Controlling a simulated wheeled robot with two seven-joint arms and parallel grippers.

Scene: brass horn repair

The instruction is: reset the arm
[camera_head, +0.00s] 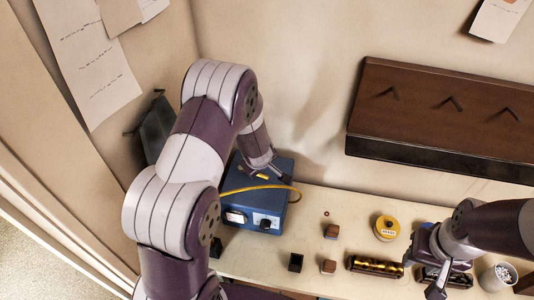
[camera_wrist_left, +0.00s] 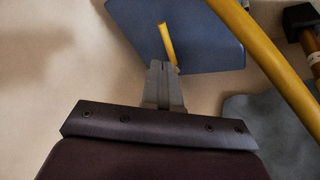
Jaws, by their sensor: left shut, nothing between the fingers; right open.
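My left arm (camera_head: 185,150) reaches up and across in the head view. Its gripper (camera_head: 279,174) hangs at the back part of the blue box (camera_head: 258,205). In the left wrist view my left gripper (camera_wrist_left: 158,66) is shut and empty. Its tips are close to a short yellow piece (camera_wrist_left: 167,44) in front of the blue box (camera_wrist_left: 205,35); I cannot tell whether they touch. My right gripper (camera_head: 424,272) is open at the lower right, over the bench near a dark tray with brass parts (camera_head: 376,266).
A yellow cable (camera_head: 240,190) arcs over the box. Small brown blocks (camera_head: 332,231), a black open cube (camera_head: 296,262), a yellow tin (camera_head: 387,228) and a white cup (camera_head: 498,276) stand on the bench (camera_head: 325,205). A brown peg rack (camera_head: 440,115) is on the wall.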

